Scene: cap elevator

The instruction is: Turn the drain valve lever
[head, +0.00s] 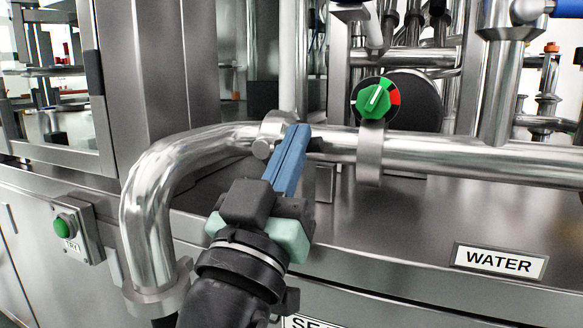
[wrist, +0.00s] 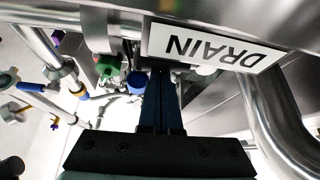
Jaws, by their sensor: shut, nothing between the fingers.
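The DRAIN sign (wrist: 213,47) appears upside down in the wrist view, at the top right of my fingers. I cannot pick out the drain valve lever with certainty. A blue-capped part (wrist: 136,82) shows just left of my fingers, and I cannot tell if it touches them. My gripper (head: 297,132) is shut and empty. Its blue fingers point up and away, with tips overlapping the bright horizontal pipe (head: 450,160) in the head view. In the wrist view my gripper (wrist: 160,74) reaches up beside the sign. The fingers and hand cover part of what lies behind them.
A green knob (head: 374,97) with a green and red dial is right of my fingers. The pipe bends down on the left, near a green TRY button (head: 65,226). A WATER label (head: 499,261) lies on the metal front. More valves (wrist: 30,87) show left in the wrist view.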

